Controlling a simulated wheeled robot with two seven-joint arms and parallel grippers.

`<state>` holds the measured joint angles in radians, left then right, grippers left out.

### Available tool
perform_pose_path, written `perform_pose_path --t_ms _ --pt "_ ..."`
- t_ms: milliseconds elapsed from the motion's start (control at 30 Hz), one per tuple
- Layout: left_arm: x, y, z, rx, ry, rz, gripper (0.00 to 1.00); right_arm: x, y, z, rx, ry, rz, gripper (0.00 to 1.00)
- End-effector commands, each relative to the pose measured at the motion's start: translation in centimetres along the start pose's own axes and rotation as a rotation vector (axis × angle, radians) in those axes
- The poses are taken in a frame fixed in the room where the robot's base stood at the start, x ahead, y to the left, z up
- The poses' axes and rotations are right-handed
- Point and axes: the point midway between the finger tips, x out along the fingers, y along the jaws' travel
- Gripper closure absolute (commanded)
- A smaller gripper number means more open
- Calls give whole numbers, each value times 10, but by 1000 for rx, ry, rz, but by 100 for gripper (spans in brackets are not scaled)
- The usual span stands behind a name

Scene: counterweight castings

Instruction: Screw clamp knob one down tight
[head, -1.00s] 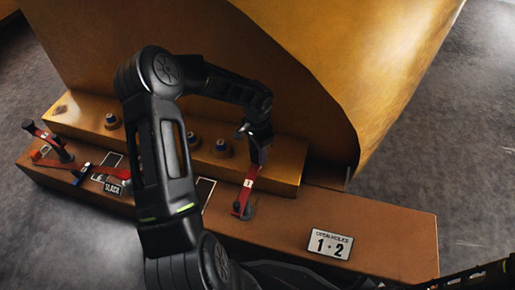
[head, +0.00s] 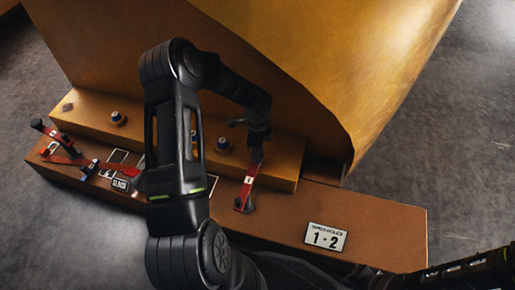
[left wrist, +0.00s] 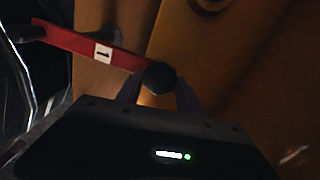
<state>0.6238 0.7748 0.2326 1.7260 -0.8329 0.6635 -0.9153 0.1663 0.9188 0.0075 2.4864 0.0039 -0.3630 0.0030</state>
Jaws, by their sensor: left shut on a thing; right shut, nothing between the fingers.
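Clamp one is a red bar (head: 247,187) with a white "1" label, on the brown base in the middle of the head view. It also shows in the left wrist view (left wrist: 85,46). Its dark round knob (left wrist: 160,76) is at the bar's end, between my left gripper's fingers (left wrist: 158,92). My left gripper (head: 258,138) is shut on this knob, from above; in the head view the gripper hides the knob. The knob's threads and any gap under it are not visible. My right gripper (head: 490,262) is shut and empty, dark at the lower right edge, away from the clamps.
A second red clamp (head: 58,140) and a "SLACK" label (head: 120,184) are on the left of the base. A "1 · 2" plate (head: 325,237) is at the right. Several bolts (head: 118,118) stand on the ledge. A large ochre casting (head: 270,60) rises behind.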

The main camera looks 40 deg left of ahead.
Motion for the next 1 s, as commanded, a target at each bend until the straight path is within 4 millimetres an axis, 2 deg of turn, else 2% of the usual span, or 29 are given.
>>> perform_pose_path --t_ms 467,500,767,1000 --pt "-1 -1 -1 26 1 -2 96 -2 -1 1 -1 -2 -1 100" --pt "-1 -1 -1 26 1 -2 55 -2 -1 1 -1 -2 -1 100" --pt "-1 -1 0 25 1 -1 34 -2 -1 1 -1 -2 -1 100" --pt "-1 0 0 24 0 -1 34 -2 -1 1 -1 -2 -1 100"
